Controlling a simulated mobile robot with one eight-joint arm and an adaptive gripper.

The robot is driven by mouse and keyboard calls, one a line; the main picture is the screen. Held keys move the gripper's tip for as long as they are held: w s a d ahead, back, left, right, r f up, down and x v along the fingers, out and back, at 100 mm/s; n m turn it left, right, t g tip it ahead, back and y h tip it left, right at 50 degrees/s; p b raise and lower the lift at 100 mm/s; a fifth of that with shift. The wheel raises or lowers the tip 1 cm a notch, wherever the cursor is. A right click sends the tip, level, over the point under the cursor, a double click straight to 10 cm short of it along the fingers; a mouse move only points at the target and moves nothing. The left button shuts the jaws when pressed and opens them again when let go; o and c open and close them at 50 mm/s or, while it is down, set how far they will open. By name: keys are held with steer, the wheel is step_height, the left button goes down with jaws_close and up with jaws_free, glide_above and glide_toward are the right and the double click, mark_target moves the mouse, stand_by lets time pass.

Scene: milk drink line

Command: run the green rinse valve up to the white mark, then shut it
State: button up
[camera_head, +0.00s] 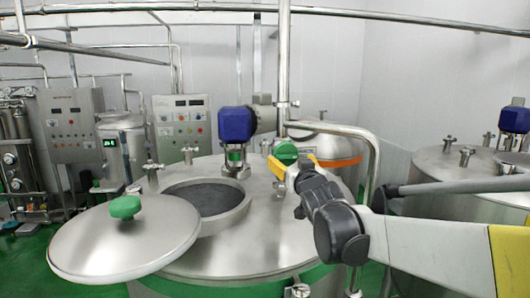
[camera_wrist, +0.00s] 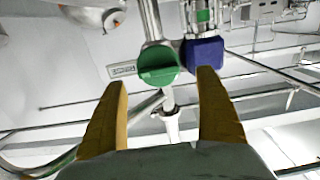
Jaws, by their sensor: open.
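The green rinse valve (camera_head: 286,153) is a round green knob on a pipe above the steel tank top. In the wrist view the knob (camera_wrist: 158,65) shows a raised bar across its face and sits ahead, between my two yellow fingers. My gripper (camera_head: 290,166) is open beside the valve in the head view, its fingers overlapping the knob's lower part. In the wrist view my gripper (camera_wrist: 164,80) has its fingers apart, with nothing held between them. A pale label plate (camera_wrist: 121,69) is left of the knob. I cannot make out a white mark.
The steel tank (camera_head: 262,225) has an open round hatch (camera_head: 205,200). Its lid (camera_head: 120,245), with a green knob (camera_head: 125,207), lies tilted beside the hatch. A blue motor unit (camera_head: 235,124) and a bent steel pipe (camera_head: 374,150) stand near the valve.

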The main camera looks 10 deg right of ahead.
mark_target(287, 157)
steer(key=w+p, duration=0.1)
steer(key=w, duration=0.4)
steer(key=shift+w+d, duration=0.1)
steer(key=shift+w, duration=0.1)
steer(key=shift+s, duration=0.1)
steer(key=c, duration=1.2)
steer(key=shift+n+b, duration=0.3)
steer(key=n+b, duration=0.2)
steer(key=n, duration=0.2)
steer(key=shift+f+n, duration=0.1)
steer(key=shift+n, duration=0.2)
steer(key=n+b, duration=0.1)
steer(key=n, duration=0.4)
steer(key=shift+n+b, duration=0.3)
steer(key=shift+b, duration=0.1)
